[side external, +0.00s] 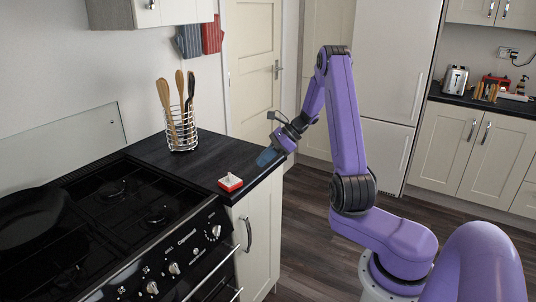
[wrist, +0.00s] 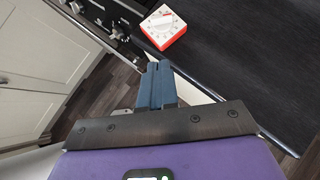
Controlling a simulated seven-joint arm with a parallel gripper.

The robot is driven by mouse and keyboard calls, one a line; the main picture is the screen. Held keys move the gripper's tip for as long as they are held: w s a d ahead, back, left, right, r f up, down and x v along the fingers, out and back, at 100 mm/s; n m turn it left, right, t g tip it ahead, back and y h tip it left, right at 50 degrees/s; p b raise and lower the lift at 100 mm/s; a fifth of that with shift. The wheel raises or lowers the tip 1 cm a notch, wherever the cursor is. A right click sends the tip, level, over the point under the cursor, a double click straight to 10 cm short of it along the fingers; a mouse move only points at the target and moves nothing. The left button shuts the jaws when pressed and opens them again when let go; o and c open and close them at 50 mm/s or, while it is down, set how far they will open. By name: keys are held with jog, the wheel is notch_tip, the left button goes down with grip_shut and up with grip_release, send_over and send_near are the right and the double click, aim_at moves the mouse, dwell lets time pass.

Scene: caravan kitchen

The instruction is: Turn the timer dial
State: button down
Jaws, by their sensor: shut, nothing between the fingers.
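The timer (side external: 230,182) is a small red box with a white face. It sits on the dark worktop near its front edge, to the right of the stove. In the wrist view the timer (wrist: 163,26) lies near the top, with its white round dial (wrist: 162,21) facing up. My gripper (side external: 265,158) is over the worktop's right end, to the right of the timer and apart from it. In the wrist view the blue fingers of my gripper (wrist: 158,66) are together and empty, pointing toward the timer with a gap between.
A black gas stove (side external: 130,215) with a pan (side external: 30,218) and front knobs stands left of the timer. A wire utensil holder (side external: 181,130) stands at the back of the worktop (side external: 205,160). The worktop around the timer is clear. A cupboard (side external: 258,235) is below.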

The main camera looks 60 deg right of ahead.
aim_at(239, 179)
jog(key=x, duration=0.5)
jog(key=shift+a, duration=0.1)
jog(key=shift+w+a+f, duration=0.1)
jog(key=shift+w+a, duration=1.35)
jog(key=shift+w, duration=0.05)
jog(key=shift+w+a+m+t+h, duration=0.2)
jog(key=shift+a+m+t+h, duration=0.35)
jog(key=shift+m, duration=0.25)
jog(key=shift+s+a+m+t+h, duration=0.1)
jog(key=shift+m+t+h, duration=0.15)
jog(key=shift+m+h, duration=0.35)
jog(key=shift+w+d, duration=0.4)
jog(key=shift+d, duration=0.35)
